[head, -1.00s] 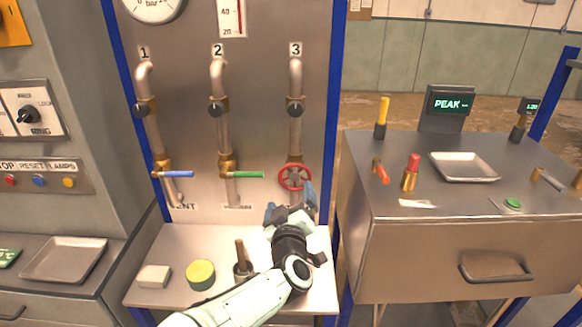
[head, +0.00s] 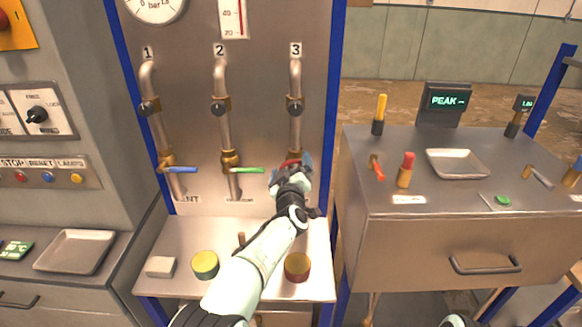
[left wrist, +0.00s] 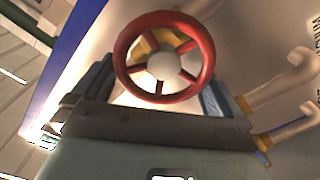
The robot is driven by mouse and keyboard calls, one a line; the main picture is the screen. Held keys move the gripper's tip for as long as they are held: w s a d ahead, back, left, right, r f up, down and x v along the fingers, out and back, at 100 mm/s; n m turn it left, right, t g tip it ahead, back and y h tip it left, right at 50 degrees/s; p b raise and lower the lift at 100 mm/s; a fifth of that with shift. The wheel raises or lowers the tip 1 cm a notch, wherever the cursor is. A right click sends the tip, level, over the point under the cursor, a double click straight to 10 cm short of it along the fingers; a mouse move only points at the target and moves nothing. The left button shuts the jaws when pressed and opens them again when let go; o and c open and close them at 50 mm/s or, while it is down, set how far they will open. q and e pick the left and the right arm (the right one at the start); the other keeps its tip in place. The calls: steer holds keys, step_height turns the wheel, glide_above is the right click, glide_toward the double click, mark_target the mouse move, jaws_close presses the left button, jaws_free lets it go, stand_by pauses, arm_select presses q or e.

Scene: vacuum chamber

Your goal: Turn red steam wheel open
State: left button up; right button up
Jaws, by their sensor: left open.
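The red steam wheel (head: 290,163) sits on pipe 3 of the upright panel, mostly hidden behind my left gripper in the head view. In the left wrist view the whole red wheel (left wrist: 205,62) shows, with its spokes and pale hub. My left gripper (head: 291,172) is open, and its blue-grey fingers (left wrist: 155,85) stand on either side of the wheel. I cannot tell whether they touch the rim. My right gripper is not in view.
A blue lever (head: 181,170) and a green lever (head: 246,170) are on pipes 1 and 2. Below, the shelf holds a white block (head: 160,267), a yellow-topped tin (head: 205,264) and a red-brown round tin (head: 297,266). A metal cabinet (head: 440,235) stands to the right.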

arm_select(q)
steer(key=c, duration=0.6)
